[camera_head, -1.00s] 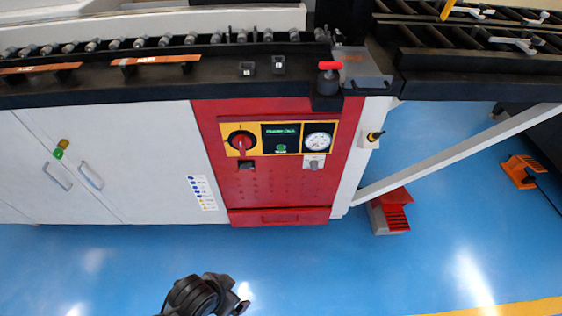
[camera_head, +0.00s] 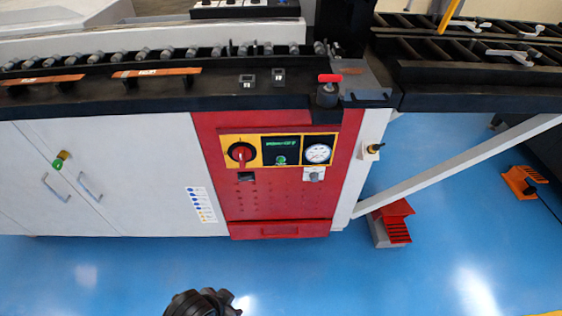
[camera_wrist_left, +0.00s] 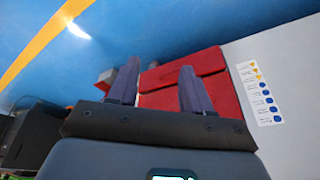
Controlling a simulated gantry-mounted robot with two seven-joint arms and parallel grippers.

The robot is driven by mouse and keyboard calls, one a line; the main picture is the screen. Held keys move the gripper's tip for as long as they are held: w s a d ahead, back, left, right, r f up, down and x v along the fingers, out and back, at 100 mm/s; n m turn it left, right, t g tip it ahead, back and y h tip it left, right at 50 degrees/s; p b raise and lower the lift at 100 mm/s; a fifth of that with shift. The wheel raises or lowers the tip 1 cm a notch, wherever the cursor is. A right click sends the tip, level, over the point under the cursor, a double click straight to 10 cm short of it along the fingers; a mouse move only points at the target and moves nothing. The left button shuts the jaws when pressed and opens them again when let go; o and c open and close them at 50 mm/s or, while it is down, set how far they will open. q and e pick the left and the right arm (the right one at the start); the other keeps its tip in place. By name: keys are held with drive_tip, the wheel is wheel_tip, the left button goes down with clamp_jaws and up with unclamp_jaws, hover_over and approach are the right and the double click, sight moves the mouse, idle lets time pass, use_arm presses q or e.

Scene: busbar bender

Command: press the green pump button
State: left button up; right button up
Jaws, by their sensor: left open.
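The red control panel (camera_head: 233,203) stands in the middle of the head view. A small round green button (camera_head: 281,160) sits under the dark display (camera_head: 282,144) with green text, between a red rotary switch (camera_head: 241,152) and a round gauge (camera_head: 318,153). Dark parts of my left arm show at the bottom edge of the head view, below and apart from the panel. In the left wrist view my left gripper (camera_wrist_left: 158,88) has its two fingers spread with nothing between them. The red cabinet front (camera_wrist_left: 212,92) lies beyond the fingers; the green button is not visible there. My right gripper is not in view.
White cabinet doors (camera_head: 120,160) with another green button (camera_head: 57,164) and an orange one are at left. A black work surface (camera_head: 220,97) overhangs the panel. A red-topped foot pedal (camera_head: 392,226) and a slanted white brace (camera_head: 450,168) are at right. Blue floor in front is clear.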

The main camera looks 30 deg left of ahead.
use_arm(q)
clamp_jaws()
idle(1.2)
